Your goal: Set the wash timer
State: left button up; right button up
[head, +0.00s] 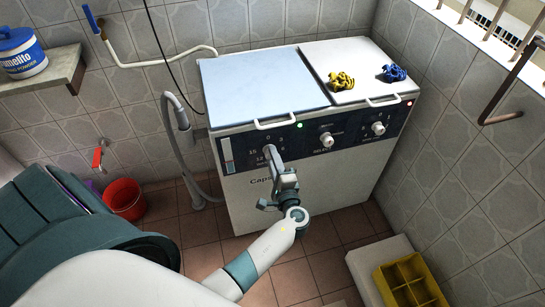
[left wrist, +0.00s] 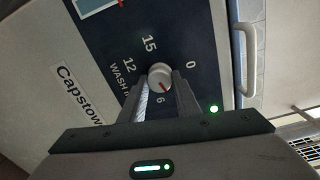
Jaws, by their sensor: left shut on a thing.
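The washing machine (head: 295,195) is a white twin-lid machine with a dark control panel (head: 312,140). My left gripper (head: 277,165) is at the panel's left dial, with its fingers on both sides of the wash timer knob. In the left wrist view, the round pale knob (left wrist: 160,75) sits between the fingertips of my left gripper (left wrist: 160,88), which is shut on it. A red mark on the knob faces roughly toward the 6. The numbers 15, 12, 0 and 6 show around it; the fingers cover other parts of the dial. My right gripper is not in view.
Two more knobs (head: 326,139) (head: 378,127) sit to the right. A blue-grey lid (head: 260,85) and a white lid with yellow (head: 341,81) and blue (head: 394,73) objects are on top. A red bucket (head: 124,199) and yellow crate (head: 408,280) flank the machine.

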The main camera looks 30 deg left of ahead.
pick_arm(q)
jog(key=shift+f+m+p, duration=0.1)
jog(key=shift+m+p, duration=1.3)
jog(key=shift+m, duration=2.1)
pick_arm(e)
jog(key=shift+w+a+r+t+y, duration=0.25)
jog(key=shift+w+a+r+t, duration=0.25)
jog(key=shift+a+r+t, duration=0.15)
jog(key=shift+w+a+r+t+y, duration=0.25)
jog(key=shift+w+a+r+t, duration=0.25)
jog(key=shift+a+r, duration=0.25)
pick_arm(q)
jog(key=o, duration=1)
jog(key=shift+o, duration=0.2)
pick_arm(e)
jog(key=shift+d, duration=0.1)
pick_arm(q)
jog(key=shift+d, duration=0.1)
